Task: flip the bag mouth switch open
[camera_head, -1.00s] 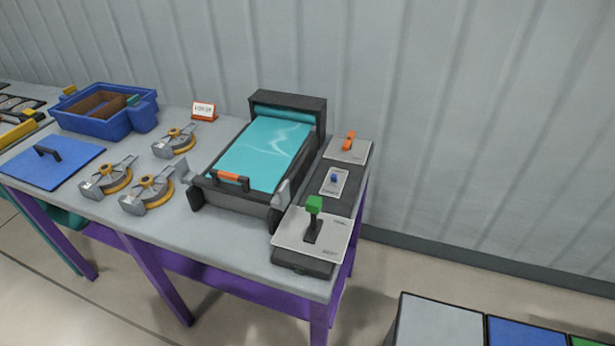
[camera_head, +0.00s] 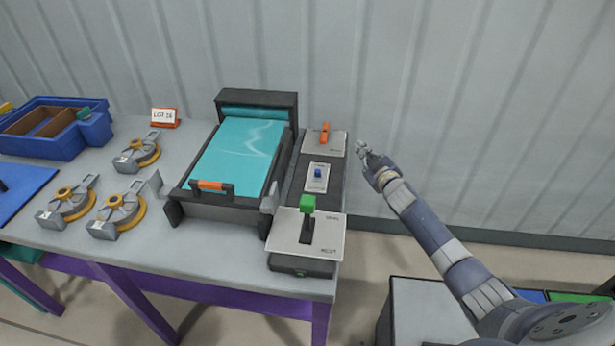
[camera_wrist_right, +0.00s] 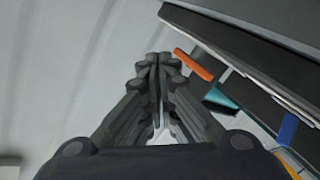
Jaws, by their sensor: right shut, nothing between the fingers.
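A control box with three switches stands along the right end of the table in the head view. It has an orange lever (camera_head: 324,132) at the back, a small blue switch (camera_head: 317,173) in the middle and a green-topped lever (camera_head: 308,205) in front. The plate labels are too small to read, so I cannot tell which one is the bag mouth switch. My right gripper (camera_head: 364,150) is shut and empty, right of the orange lever and apart from it. In the right wrist view the shut fingers (camera_wrist_right: 158,58) are near an orange piece (camera_wrist_right: 193,64). My left gripper is out of view.
A teal-bedded machine (camera_head: 235,155) with an orange handle stands left of the switches. Several grey and yellow hooks (camera_head: 117,215) lie further left, near a blue bin (camera_head: 50,148). The corrugated wall (camera_head: 500,120) is behind. A bin unit (camera_head: 405,300) stands front right.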

